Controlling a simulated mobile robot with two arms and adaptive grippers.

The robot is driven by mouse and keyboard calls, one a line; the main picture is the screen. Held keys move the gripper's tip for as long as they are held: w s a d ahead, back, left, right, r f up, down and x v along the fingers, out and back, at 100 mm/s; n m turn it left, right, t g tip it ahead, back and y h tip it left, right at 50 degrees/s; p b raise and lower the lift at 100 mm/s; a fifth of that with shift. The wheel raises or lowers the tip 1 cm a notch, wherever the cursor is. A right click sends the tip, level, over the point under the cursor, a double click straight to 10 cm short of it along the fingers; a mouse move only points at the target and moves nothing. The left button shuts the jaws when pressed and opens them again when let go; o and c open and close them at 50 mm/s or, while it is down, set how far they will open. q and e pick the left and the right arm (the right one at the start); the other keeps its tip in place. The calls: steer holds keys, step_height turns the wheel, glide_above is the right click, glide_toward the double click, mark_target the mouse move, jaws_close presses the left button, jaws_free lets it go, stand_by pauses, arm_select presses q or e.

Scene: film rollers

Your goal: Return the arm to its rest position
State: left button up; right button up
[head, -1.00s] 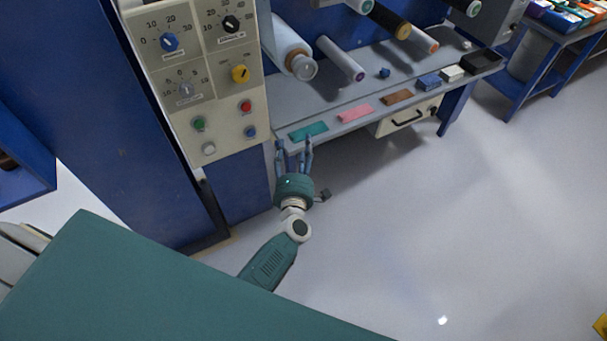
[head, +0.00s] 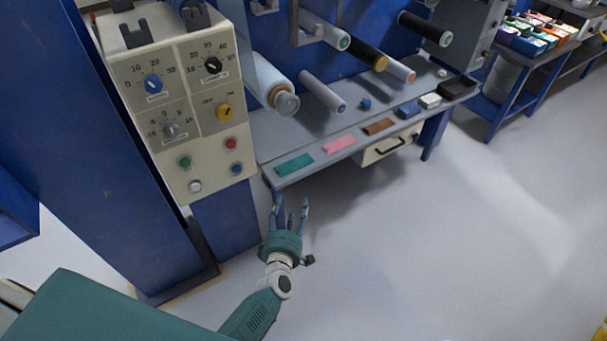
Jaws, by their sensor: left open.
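My left gripper (head: 290,212) is in the head view, below the front edge of the grey workbench (head: 262,146) and above the floor. It is teal with grey-blue fingers. The fingers are spread and nothing is between them. It is apart from the control panel (head: 203,132), which stands up and to its left. The wrist and arm run down to the bottom edge of the picture. My right gripper is not in view.
Teal (head: 294,164), pink (head: 339,144) and brown (head: 378,127) pieces lie along the bench front. Film rollers, including a large one (head: 270,84), stick out above. A drawer (head: 388,148) hangs below the bench. The floor (head: 420,240) to the right is clear.

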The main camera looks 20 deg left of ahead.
arm_select(q)
steer(key=s+d+f+m+g+h, duration=0.25)
steer(key=s+f+m, duration=0.35)
steer(key=s+f, duration=0.4)
steer(key=s+d+f+m+g+h, duration=0.15)
steer(key=s+f+m+g, duration=0.25)
steer(key=s+f+m, duration=0.55)
steer(key=s+a+f+m+g, duration=0.2)
steer(key=s+f, duration=0.3)
steer(key=s, duration=0.5)
steer(key=s+a+f+m+g, duration=0.2)
steer(key=s+f, duration=0.3)
steer(key=s, duration=0.5)
steer(key=s+a+f+m+g+y, duration=0.1)
steer(key=s+f+g, duration=0.3)
steer(key=s, duration=0.7)
steer(key=shift+a+f+m, duration=0.45)
steer(key=shift+a+m, duration=0.25)
steer(key=shift+m, duration=0.15)
steer(key=shift+s, duration=0.1)
